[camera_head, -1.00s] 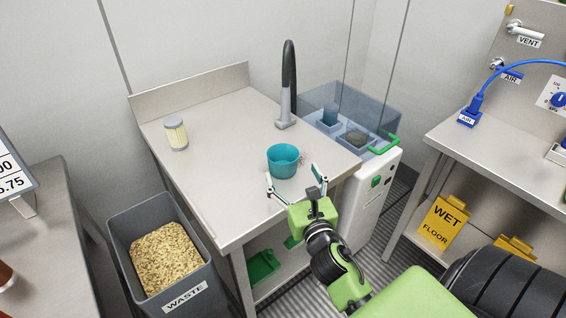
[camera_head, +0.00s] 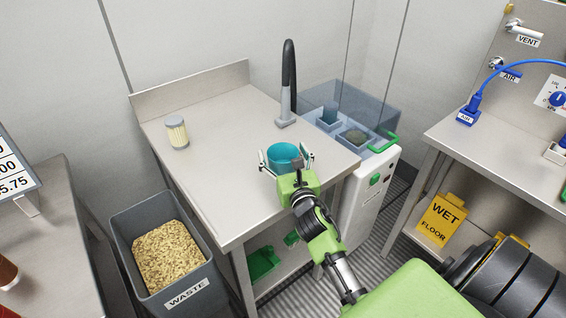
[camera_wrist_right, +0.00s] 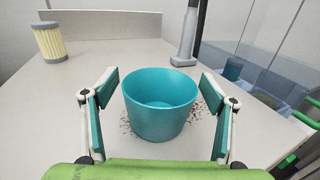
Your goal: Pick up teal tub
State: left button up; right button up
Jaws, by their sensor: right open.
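The teal tub (camera_head: 284,154) stands upright on the steel table (camera_head: 220,135). In the right wrist view the tub (camera_wrist_right: 160,112) looks empty, with dark specks on the table around its base. My right gripper (camera_head: 286,160) is open, with one finger on each side of the tub. In the right wrist view my right gripper's fingers (camera_wrist_right: 160,105) stand apart from the tub walls with a gap on both sides. In the head view the gripper's palm hides the tub's lower front. My left gripper is not in view.
A cream ribbed filter (camera_head: 177,133) stands at the table's left. A clear-walled bin unit (camera_head: 350,112) with a green handle adjoins the table's right. A waste bin (camera_head: 205,262) stands at front left.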

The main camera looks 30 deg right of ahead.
jog(key=c, duration=1.3)
jog(key=shift+o, duration=0.2)
jog(key=shift+r, duration=0.1)
